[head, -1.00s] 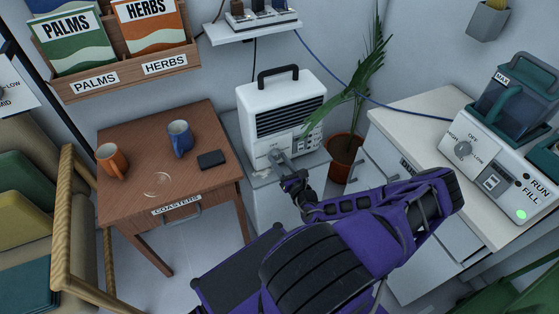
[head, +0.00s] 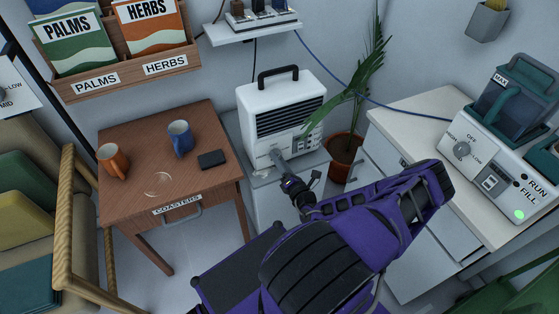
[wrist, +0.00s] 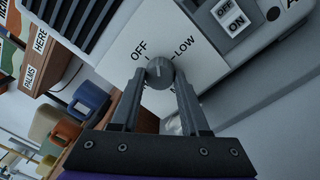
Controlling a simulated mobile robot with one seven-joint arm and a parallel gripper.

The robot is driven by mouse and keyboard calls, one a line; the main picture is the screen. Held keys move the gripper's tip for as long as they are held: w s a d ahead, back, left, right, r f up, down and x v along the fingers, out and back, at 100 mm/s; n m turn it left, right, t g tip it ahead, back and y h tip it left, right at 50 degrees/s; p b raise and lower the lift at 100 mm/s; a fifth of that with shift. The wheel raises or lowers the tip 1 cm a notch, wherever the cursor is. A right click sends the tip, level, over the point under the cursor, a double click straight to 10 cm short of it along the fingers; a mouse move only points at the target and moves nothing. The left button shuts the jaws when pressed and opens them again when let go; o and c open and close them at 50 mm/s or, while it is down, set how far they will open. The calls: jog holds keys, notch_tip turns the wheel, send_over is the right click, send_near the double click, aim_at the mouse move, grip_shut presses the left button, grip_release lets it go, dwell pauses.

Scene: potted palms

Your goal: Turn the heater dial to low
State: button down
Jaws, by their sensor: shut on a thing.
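The heater (head: 284,100) is a white box with a dark grille and a black top handle, standing on a low grey cabinet. Its round grey dial (wrist: 160,70) is on a pale front plate, seen close in the wrist view. OFF is printed at its upper left and LOW at its upper right; a further label is mostly hidden behind a finger. My gripper (wrist: 161,80) is shut on the dial, one finger on each side. I cannot tell exactly where the dial's mark points.
A wooden table (head: 130,205) on the left holds an orange mug (head: 112,160), a blue mug (head: 180,138) and a dark flat item (head: 211,159). A potted palm (head: 345,148) stands close right of the heater. An appliance with another dial (head: 461,150) is on the right counter.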

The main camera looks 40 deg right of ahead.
jog(key=m, duration=0.4)
jog(key=shift+m, duration=0.4)
jog(key=m+b, duration=0.1)
jog(key=m, duration=0.4)
jog(key=shift+h, duration=0.3)
jog(key=shift+c, duration=2)
grip_release()
jog(key=shift+s+a, duration=0.1)
jog(key=p+v, duration=0.1)
jog(key=v, duration=1.6)
jog(key=shift+s+f, duration=0.1)
jog(key=shift+f, duration=0.05)
